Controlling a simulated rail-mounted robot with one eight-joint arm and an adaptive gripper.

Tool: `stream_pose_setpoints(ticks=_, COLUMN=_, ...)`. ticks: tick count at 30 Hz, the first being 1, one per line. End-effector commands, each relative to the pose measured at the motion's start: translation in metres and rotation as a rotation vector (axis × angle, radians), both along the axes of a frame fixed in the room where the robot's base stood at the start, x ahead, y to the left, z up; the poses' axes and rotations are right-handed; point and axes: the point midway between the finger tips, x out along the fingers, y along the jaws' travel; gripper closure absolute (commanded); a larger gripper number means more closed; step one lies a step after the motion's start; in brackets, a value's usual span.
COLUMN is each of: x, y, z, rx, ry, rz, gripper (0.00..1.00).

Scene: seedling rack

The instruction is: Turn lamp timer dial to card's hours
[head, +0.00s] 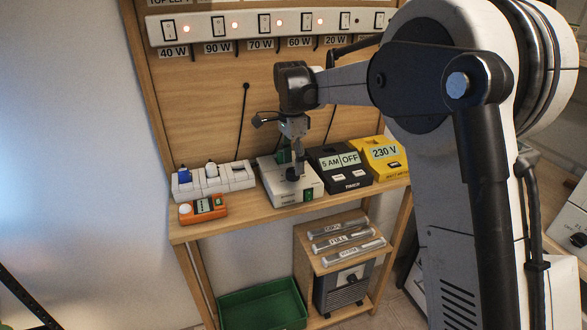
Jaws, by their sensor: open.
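My gripper (291,173) points down over a white box (309,190) on the bench, with its fingertips close to the box's top. It is open; whether it touches anything is too small to tell. No dial can be made out; one on the white box would be hidden by my gripper. Right of it stands a black box (352,187) with display labels "5 AM" and "OFF" and a small front label I cannot read surely. Which box is the lamp timer is unclear. I cannot pick out a card with hours.
A yellow box (400,167) marked "230 V" stands at the right, a white socket strip (213,187) and orange meter (202,211) at the left. A switch panel (258,41) with watt labels hangs behind. A green crate (262,313) and a grey unit (343,288) are below.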

Motion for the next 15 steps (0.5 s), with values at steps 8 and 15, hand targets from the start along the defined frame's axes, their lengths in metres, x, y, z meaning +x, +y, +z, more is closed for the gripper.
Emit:
stream_pose_setpoints(ticks=8, x=0.003, y=0.002, z=0.057, rx=0.000, ry=0.000, rz=0.000, gripper=0.49)
stream_pose_setpoints(ticks=15, x=0.005, y=0.003, z=0.087, rx=0.000, ry=0.000, rz=0.000, gripper=0.49)
